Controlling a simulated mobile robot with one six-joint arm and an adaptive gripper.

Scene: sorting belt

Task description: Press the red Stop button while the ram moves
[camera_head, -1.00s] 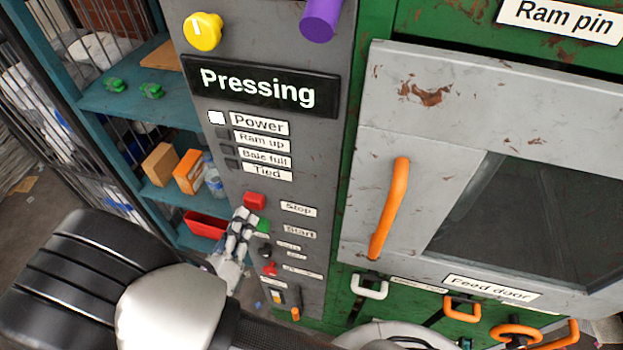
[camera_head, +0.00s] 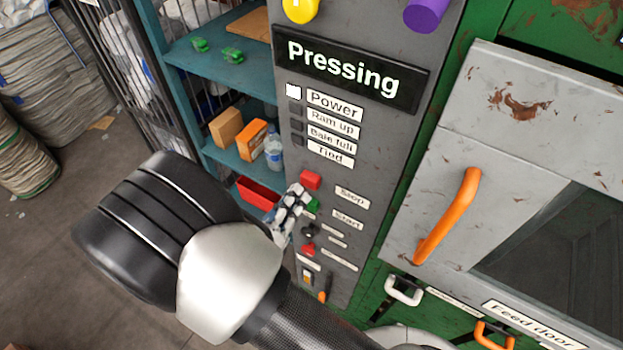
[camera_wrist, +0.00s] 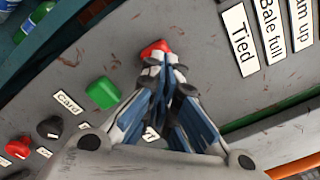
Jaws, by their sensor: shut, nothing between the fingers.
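The red Stop button (camera_head: 311,180) sits on the grey control panel (camera_head: 400,150), left of its "Stop" label (camera_head: 351,196). My gripper (camera_head: 298,190) is shut and empty, its fingertips at the lower left of the red button. In the wrist view, the red button (camera_wrist: 155,47) shows just beyond the tips of my gripper (camera_wrist: 163,60), partly hidden by them. I cannot tell whether the tips touch it. The sign reads "Pressing" and the Power lamp (camera_head: 294,92) is lit white; the Ram up lamp (camera_head: 296,108) is dark. The ram itself is not visible.
The green Start button (camera_head: 313,205) is just below the red one, close to my fingers. A black knob (camera_head: 309,231) and another red button (camera_head: 308,250) sit lower. The feed door's orange handle (camera_head: 447,216) is at right; a teal shelf (camera_head: 215,55) is at left.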

